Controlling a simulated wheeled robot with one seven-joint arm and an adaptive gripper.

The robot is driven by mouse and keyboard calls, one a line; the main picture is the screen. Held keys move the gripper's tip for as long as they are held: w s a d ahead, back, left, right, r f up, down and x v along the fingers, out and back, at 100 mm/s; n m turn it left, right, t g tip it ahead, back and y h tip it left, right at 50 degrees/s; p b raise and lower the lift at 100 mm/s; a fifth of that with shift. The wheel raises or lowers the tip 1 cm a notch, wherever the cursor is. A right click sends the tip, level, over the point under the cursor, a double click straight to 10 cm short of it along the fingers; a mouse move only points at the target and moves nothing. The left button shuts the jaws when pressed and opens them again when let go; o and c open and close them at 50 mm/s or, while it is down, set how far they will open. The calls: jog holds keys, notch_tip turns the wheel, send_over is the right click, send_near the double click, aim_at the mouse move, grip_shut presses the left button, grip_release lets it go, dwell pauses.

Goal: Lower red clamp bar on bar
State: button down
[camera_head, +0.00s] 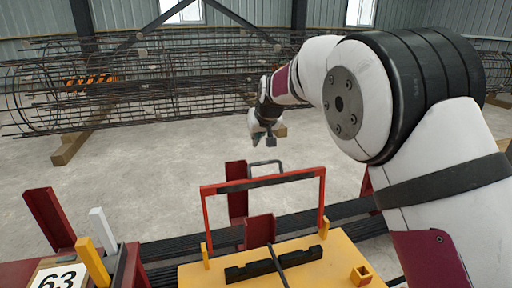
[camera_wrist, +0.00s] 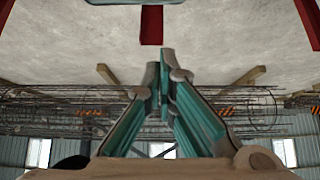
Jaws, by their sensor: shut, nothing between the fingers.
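The red clamp bar (camera_head: 262,181) is the top of a red frame that stands upright over the yellow table (camera_head: 215,277). Its two side legs come down at the left and right of the table. A black notched block (camera_head: 258,267) lies on the table below it, with a thin dark bar (camera_head: 277,262) across it. My gripper (camera_head: 269,141) is beyond and above the clamp bar, apart from it. In the wrist view my gripper (camera_wrist: 166,75) has its fingers together and empty.
Long dark bars (camera_head: 190,245) run behind the table. A sign reading 63 (camera_head: 58,277) is at lower left. A rebar cage (camera_head: 150,85) lies across the back; open concrete floor lies between.

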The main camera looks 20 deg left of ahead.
notch_tip(320, 180, down, 7)
jog(key=w+a+p, duration=0.1)
jog(key=shift+w, duration=0.3)
dwell(0.6)
jog(key=shift+d+f, duration=0.1)
dwell(0.3)
